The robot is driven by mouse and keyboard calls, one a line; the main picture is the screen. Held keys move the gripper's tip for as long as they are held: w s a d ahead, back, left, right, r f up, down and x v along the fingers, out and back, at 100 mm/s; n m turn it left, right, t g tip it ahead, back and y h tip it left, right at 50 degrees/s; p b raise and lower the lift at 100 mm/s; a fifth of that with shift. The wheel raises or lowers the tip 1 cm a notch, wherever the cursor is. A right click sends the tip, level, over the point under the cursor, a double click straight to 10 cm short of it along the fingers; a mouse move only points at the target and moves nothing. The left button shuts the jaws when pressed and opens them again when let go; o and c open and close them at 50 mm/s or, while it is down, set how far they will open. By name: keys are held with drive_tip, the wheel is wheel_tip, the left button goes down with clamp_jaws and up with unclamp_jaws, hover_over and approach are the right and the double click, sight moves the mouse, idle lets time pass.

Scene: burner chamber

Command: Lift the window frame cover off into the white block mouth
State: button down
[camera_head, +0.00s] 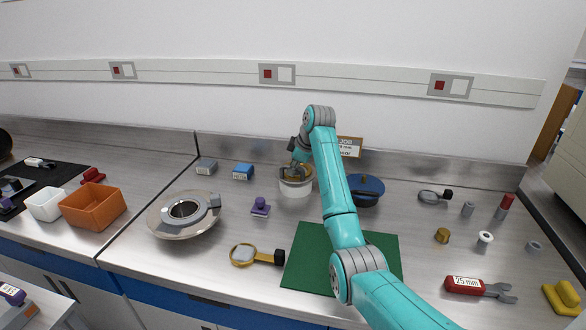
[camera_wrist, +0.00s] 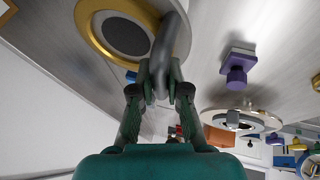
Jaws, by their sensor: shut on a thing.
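The window frame cover is a gold ring around a dark grey disc, with a curved grey handle; it shows large at the top of the wrist view (camera_wrist: 92,38). My gripper (camera_wrist: 160,88) is shut on that handle. In the head view my gripper (camera_head: 297,163) is at the back of the bench, directly over the round white block (camera_head: 296,189). A gold-brown edge of the cover (camera_head: 300,178) shows at the block's top. I cannot tell whether the cover rests on the block or hangs just above it. The block's mouth is hidden.
A blue lidded pot (camera_head: 366,190) stands close to the right, behind my arm. A purple knobbed piece (camera_head: 260,207) and a round metal flange (camera_head: 170,224) are to the left. A sign (camera_head: 350,146) stands behind. A green mat (camera_head: 308,262) lies in front.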

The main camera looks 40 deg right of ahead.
drive_tip(key=shift+f, duration=1)
drive_tip(key=c, duration=1.1)
unclamp_jaws()
drive_tip(key=shift+f, duration=0.15)
drive_tip(key=v, duration=1.2)
